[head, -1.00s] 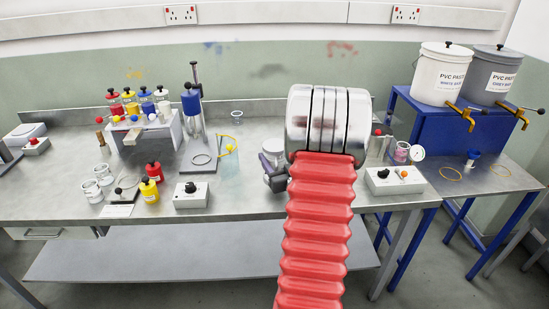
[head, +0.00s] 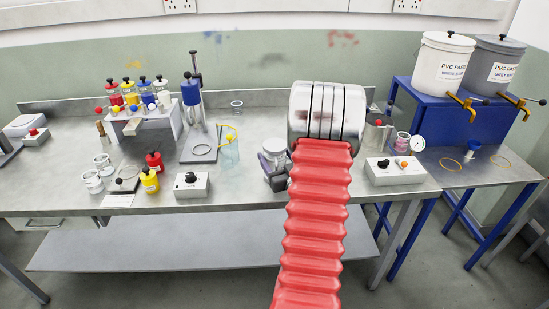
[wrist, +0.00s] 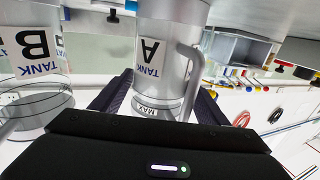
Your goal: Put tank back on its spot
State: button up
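Tank A (wrist: 158,70) is a clear jug with a handle, a "TANK A" label and a "MAX" mark; it appears upside down in the wrist view. It is between the two dark fingers of my gripper (wrist: 165,92). I cannot tell whether the fingers press on it. Tank B (wrist: 35,75), a clear labelled jug, is just left of it in that view. In the head view my red-sleeved arm and silver wrist hide most of the gripper area. A pale clear vessel (head: 273,150) shows left of the wrist; its label cannot be read there.
A grey control box (head: 396,170) stands right of my arm, and another box (head: 191,185) stands to the left. White (head: 443,65) and grey (head: 496,70) paste buckets are at the right.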

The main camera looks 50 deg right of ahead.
jog(key=shift+o, duration=1)
jog(key=shift+s+a, duration=0.1)
jog(key=shift+s, duration=0.05)
jog(key=v, duration=1.1)
jog(key=shift+s+a, duration=0.2)
jog(key=shift+s, duration=0.1)
jog(key=shift+s, duration=0.1)
